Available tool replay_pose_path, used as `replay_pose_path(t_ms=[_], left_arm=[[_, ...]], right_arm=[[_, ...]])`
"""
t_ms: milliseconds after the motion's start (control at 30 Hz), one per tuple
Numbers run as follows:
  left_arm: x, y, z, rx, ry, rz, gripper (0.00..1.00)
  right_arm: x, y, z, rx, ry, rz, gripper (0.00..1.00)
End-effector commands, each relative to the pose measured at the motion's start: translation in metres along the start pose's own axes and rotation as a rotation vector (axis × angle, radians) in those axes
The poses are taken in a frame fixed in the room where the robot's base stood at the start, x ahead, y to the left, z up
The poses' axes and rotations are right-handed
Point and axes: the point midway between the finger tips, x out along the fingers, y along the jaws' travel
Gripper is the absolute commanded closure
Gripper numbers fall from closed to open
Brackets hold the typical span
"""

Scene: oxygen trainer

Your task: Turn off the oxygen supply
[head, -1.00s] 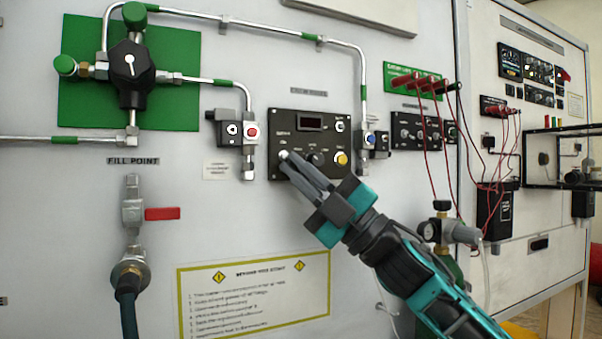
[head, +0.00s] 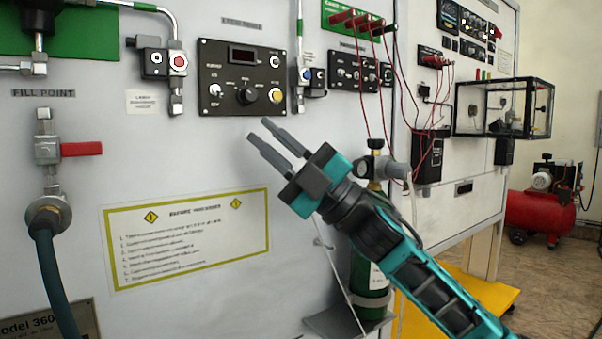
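My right gripper (head: 264,131) is in front of the white panel, just below the black control panel (head: 243,77). Its two grey fingers are apart with nothing between them. The control panel has a dark display, a central black knob (head: 246,95), a yellow button and small switches. A green oxygen cylinder (head: 370,240) with a gauge and regulator (head: 376,168) on top stands behind and right of my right gripper. The fill point valve (head: 47,150) with a red lever (head: 82,149) is at the left. My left gripper is not in view.
A valve with a red button (head: 178,62) and one with a blue button (head: 306,74) flank the control panel. Red cables (head: 405,80) hang at the upper right. A clear box (head: 503,107) juts out at right. A red compressor (head: 540,210) stands on the floor.

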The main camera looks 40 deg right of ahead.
Motion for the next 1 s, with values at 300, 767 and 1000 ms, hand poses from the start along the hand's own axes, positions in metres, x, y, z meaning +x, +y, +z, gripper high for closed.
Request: replay_pose_path(t_ms=[300,767,1000], left_arm=[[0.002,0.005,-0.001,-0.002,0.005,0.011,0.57],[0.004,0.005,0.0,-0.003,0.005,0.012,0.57],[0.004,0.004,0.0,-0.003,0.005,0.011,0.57]], right_arm=[[-0.041,-0.002,0.001,0.001,-0.002,-0.002,0.82],[-0.056,0.0,0.0,-0.001,0.001,0.0,0.82],[-0.056,0.0,0.0,-0.001,0.001,0.0,0.82]])
